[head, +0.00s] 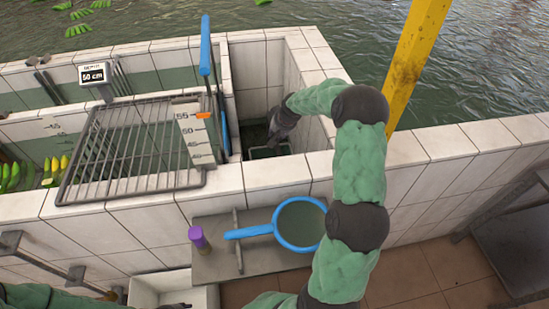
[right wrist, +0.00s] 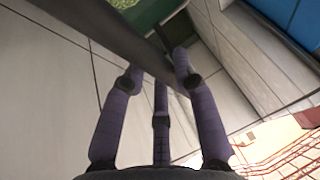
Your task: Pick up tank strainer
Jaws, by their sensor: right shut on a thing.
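My right gripper (head: 276,140) reaches down into the narrow tiled well. In the right wrist view my right gripper (right wrist: 160,72) has its fingers closed around a dark grey bar (right wrist: 120,32) that crosses the picture at a slant. The bar looks like part of the tank strainer. In the head view a framed, dark green piece (head: 268,153) shows just below the fingers, perhaps the strainer; the rest is hidden in the well. My left arm shows at the bottom left. A dark piece at the bottom edge may be my left gripper (head: 176,305); its fingers cannot be made out.
Tiled walls (head: 275,170) enclose the well closely. A blue pan-shaped strainer (head: 300,225) and a purple-capped bottle (head: 198,239) are on the front shelf. A yellow post (head: 415,60) stands right.

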